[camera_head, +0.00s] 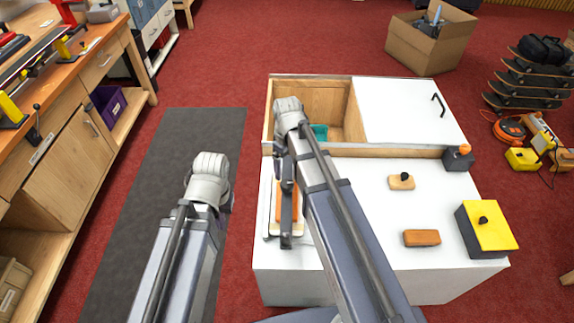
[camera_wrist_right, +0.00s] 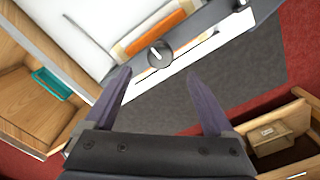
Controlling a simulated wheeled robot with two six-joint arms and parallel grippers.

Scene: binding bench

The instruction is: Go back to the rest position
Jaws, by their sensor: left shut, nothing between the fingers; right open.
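My right gripper (camera_wrist_right: 157,75) is open in the right wrist view, its two dark fingers apart with nothing between them. In the head view it is over the left edge of the white cabinet top (camera_head: 350,183), mostly hidden by my arm. It is close to a press with a dark bar (camera_head: 287,222) and an orange block (camera_wrist_right: 158,34); the bar's round knob (camera_wrist_right: 160,54) lies just beyond the fingers. My left gripper (camera_head: 231,201) is left of the cabinet above the grey mat, shut and empty; its fingertips are mostly hidden behind the pale wrist.
The cabinet's open compartment (camera_head: 326,93) holds a teal item (camera_head: 320,131). A yellow-topped box (camera_head: 486,228), an orange-brown block (camera_head: 421,238) and a small knobbed block (camera_head: 401,182) stand on the right. A wooden workbench (camera_head: 60,165) runs along the left; the grey mat (camera_head: 150,200) is clear.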

